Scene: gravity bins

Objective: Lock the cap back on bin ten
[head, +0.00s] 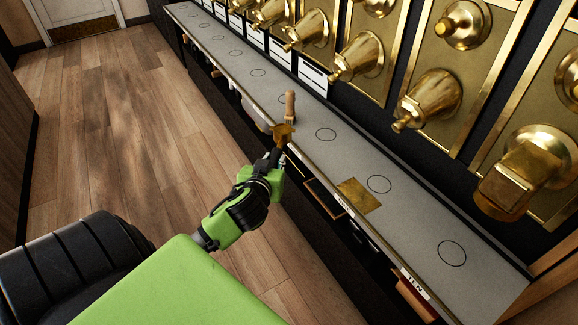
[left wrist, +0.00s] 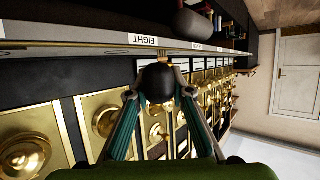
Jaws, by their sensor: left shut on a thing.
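My left gripper (head: 279,152) is shut on a small brass cap (head: 283,133), held at the front edge of the grey counter. In the left wrist view, a dark round face (left wrist: 157,83) with a bit of brass above it shows between the fingers (left wrist: 158,98); I take it to be the cap. The label TEN (head: 414,283) is on the counter edge at lower right. The rightmost brass spout (head: 515,185) has a square, plain end without a knob; it looks like bin ten's. The neighbouring spout (head: 430,98) ends in a knob. My right gripper is not in view.
A wooden-handled tool (head: 289,105) stands on the counter (head: 415,215) just beyond the cap. A flat brass plate (head: 358,195) lies by the front edge. Several brass spouts overhang the counter's back. The wooden floor (head: 120,120) at left is clear.

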